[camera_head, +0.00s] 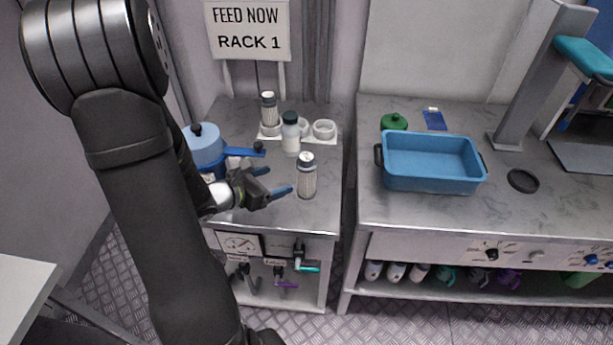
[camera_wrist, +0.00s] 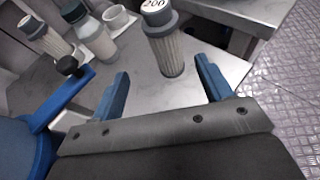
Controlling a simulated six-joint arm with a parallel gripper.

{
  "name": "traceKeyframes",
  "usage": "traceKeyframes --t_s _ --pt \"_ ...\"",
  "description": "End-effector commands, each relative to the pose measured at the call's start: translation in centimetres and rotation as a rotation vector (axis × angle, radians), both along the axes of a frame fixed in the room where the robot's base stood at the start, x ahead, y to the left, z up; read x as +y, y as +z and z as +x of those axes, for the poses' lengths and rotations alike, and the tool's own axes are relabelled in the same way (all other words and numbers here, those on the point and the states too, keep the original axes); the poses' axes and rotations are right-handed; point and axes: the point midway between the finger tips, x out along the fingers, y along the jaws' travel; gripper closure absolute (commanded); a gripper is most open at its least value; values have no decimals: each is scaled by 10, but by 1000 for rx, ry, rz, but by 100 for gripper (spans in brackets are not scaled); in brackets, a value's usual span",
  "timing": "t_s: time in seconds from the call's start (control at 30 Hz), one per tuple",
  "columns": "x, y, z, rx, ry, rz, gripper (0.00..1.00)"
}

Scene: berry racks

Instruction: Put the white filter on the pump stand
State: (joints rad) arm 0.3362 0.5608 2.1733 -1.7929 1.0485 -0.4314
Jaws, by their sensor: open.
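A white pleated filter (camera_head: 307,180) with a grey cap and a pale round label stands upright near the front right of the left bench. In the wrist view this filter (camera_wrist: 168,45) shows "200" on its cap, ahead of and between my fingers. My gripper (camera_head: 277,180) is open and empty, just left of the filter, with its blue fingers pointing at it. A second white filter (camera_head: 268,106) stands at the back in a white holder (camera_head: 311,138) with round cups. I cannot tell which part is the pump stand; a blue canister (camera_head: 204,145) with a blue lever stands at left.
A white bottle (camera_head: 291,140) with a dark cap stands between the two filters. A blue tub (camera_head: 430,181), a green-lidded jar (camera_head: 394,121) and a black disc (camera_head: 523,180) are on the right bench. A gap separates the benches. A "RACK 1" sign (camera_head: 248,28) hangs behind.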

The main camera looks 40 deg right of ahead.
Motion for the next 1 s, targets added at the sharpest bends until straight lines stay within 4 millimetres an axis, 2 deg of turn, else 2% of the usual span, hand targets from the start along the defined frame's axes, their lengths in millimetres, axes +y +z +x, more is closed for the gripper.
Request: traceKeyframes --t_s 0.3,0.63,0.9,1.0 --pt "-51 -21 3 1 -3 1 28" --pt "-73 -31 3 0 -2 0 28" --pt "-107 -45 0 1 -2 1 28" --pt "-113 -48 1 0 0 1 28"
